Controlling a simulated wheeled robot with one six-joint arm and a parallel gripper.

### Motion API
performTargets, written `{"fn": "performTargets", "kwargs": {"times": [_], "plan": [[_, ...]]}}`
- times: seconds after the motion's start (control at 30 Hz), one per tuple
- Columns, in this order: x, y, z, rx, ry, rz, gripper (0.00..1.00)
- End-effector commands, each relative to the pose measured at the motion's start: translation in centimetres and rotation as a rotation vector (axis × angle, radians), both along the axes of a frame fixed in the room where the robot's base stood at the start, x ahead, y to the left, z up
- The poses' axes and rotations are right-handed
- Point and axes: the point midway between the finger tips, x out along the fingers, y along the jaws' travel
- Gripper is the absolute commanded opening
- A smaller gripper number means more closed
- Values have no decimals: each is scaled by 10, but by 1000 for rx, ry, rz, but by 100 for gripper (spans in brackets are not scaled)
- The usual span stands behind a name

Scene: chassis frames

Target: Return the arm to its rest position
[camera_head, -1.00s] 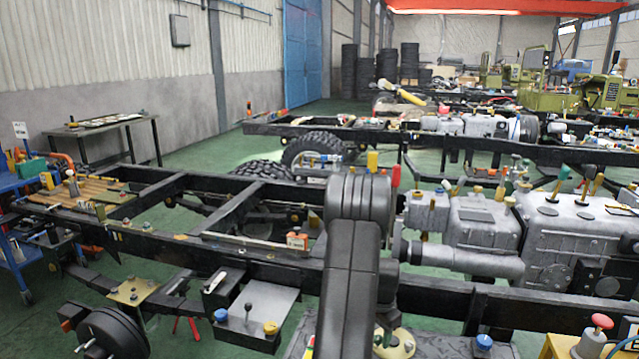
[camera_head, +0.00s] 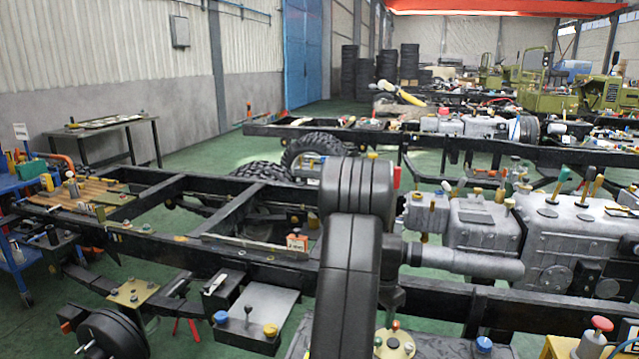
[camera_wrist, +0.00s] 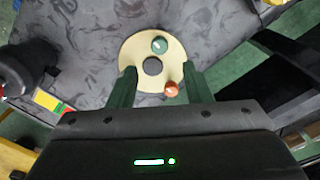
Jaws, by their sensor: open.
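My arm (camera_head: 350,230) rises through the lower middle of the head view, in front of the nearest chassis frame. My gripper (camera_wrist: 158,75) shows in the wrist view, its two dark green fingers apart with nothing held between them. Beyond the fingertips is a round cream plate (camera_wrist: 135,47) with a dark centre, a green knob (camera_wrist: 159,45) and a red-orange knob (camera_wrist: 171,89). The plate also shows in the head view (camera_head: 386,350), at the bottom edge, right of my arm. The gripper itself is not visible in the head view.
The black chassis rail (camera_head: 130,237) runs across close behind my arm. Grey engine and gearbox castings (camera_head: 575,235) stand to the right. A grey box (camera_head: 265,308) with blue and yellow caps sits left of my arm. A blue cart (camera_head: 12,245) is at the far left.

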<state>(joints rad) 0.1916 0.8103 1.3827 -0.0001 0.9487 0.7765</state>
Motion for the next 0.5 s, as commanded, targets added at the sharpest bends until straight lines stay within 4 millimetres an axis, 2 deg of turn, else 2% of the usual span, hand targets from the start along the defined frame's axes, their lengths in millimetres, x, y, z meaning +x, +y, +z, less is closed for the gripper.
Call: {"fn": "performTargets", "kwargs": {"times": [0.03, 0.4, 0.5], "plan": [[-1, 0, -12, 1, 3, 0, 45], [-1, 0, -87, 1, 6, 0, 45], [0, 0, -81, 0, 0, 83, 45]]}}
